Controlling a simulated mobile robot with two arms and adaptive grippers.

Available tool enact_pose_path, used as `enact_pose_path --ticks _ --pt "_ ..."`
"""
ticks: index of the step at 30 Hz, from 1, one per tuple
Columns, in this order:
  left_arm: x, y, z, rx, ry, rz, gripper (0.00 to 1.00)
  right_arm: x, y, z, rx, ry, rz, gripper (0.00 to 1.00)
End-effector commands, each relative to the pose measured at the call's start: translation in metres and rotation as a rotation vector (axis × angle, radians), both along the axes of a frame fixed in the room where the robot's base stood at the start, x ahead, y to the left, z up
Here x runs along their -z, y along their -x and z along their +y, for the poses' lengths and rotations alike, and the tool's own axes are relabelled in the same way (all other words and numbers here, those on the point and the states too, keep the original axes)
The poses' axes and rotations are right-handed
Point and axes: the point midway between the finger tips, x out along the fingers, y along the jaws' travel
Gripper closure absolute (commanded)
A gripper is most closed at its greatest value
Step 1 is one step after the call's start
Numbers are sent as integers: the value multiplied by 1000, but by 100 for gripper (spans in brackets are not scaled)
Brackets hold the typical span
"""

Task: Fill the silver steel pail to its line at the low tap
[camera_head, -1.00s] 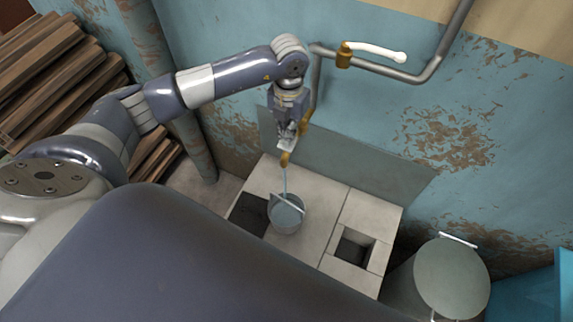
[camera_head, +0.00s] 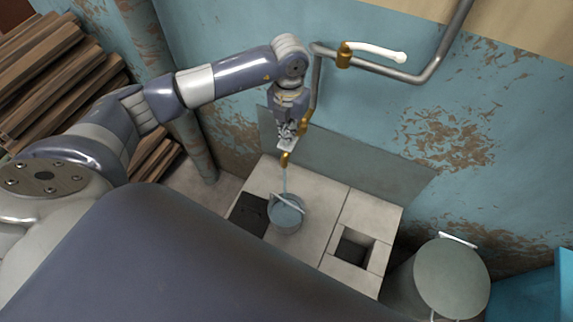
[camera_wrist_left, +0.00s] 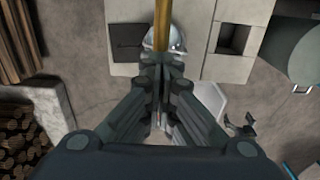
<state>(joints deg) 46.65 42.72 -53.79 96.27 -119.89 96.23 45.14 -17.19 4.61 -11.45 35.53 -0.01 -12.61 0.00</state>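The silver pail (camera_head: 286,214) stands upright on the pale slab under the low tap, its wire handle lying across its top. The liquid's height and the line cannot be made out. My left gripper (camera_head: 287,138) is at the tap, just above the spout. In the left wrist view its fingertips (camera_wrist_left: 163,64) are close together with nothing seen between them; the brass spout (camera_wrist_left: 162,25) and part of the pail (camera_wrist_left: 176,42) show beyond. My right gripper is not seen.
An upper pipe with a white-levered tap (camera_head: 375,51) runs along the wall. Square openings (camera_head: 352,248) lie in the slab beside the pail. A lidded metal can (camera_head: 452,279) stands at right. Stacked wood (camera_head: 55,75) is at left.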

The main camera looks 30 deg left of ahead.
Motion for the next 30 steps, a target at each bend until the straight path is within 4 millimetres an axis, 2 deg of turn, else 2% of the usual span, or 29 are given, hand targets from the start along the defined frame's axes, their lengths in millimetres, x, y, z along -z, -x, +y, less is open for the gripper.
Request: enact_pose_path --ticks 14,23,30 --pt "0 0 0 0 -1 1 100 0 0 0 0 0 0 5" --pt "-15 0 0 0 0 0 100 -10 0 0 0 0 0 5" --pt "-11 0 0 0 0 1 100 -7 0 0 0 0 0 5"
